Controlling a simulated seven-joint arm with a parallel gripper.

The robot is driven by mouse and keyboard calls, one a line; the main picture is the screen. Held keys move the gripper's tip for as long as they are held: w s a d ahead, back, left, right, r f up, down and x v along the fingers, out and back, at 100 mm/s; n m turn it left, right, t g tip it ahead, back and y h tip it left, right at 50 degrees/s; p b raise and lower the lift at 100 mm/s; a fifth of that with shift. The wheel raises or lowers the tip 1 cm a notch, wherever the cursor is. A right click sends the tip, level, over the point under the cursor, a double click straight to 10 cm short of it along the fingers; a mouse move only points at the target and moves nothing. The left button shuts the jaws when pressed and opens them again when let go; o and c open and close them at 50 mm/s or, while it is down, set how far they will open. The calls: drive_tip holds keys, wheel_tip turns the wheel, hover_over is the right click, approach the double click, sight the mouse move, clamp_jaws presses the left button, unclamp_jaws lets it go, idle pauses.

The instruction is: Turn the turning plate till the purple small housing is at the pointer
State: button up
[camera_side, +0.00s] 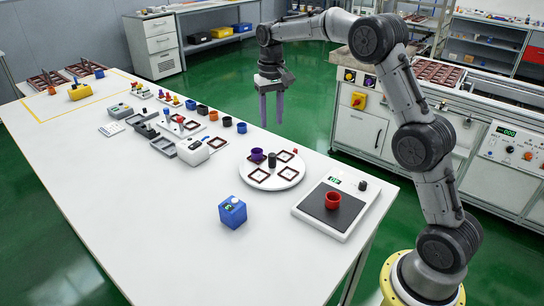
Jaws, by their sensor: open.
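The turning plate (272,183) is a white disc on the table with several dark red square frames on it. A dark post (272,160) stands up near its middle. The purple small housing (257,155) is a small cup at the plate's back left, left of the post. A small red piece (295,151) shows at the plate's back right edge; I cannot tell whether it is the pointer. My gripper (271,109) is open and empty, its two fingers pointing down, above and behind the plate and apart from it.
A scale (312,215) with a red cup (333,200) stands right of the plate. A blue box (232,212) with a button stands in front. A white device (193,151), trays and several small coloured cups stand left and behind. The table's front left is clear.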

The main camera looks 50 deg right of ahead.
sight(272, 154)
wheel_tip(272, 154, down, 14)
drive_tip(key=shift+r, duration=0.2)
idle(0.4)
clamp_jaws()
idle(1.3)
